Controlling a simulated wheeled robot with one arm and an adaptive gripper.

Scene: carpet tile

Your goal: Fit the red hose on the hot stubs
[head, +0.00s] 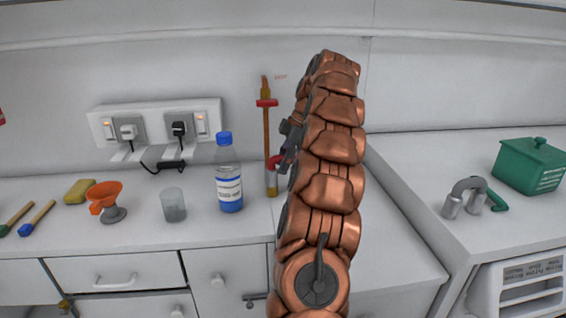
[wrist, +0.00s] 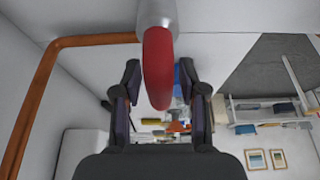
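The red hose (wrist: 158,70) is a short curved piece with a grey metal sleeve (wrist: 157,18) at its top in the wrist view. In the head view a little of the hose (head: 274,161) shows beside the copper pipe, left of my arm. My gripper (wrist: 160,82) has its two dark fingers on either side of the hose, with a visible gap on each side. In the head view my gripper (head: 287,150) is partly hidden by my arm. A copper pipe (head: 267,135) with a red fitting (head: 266,103) rises by the wall. I cannot make out the stub ends.
Sockets (head: 155,122) are on the wall. My arm blocks the middle.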

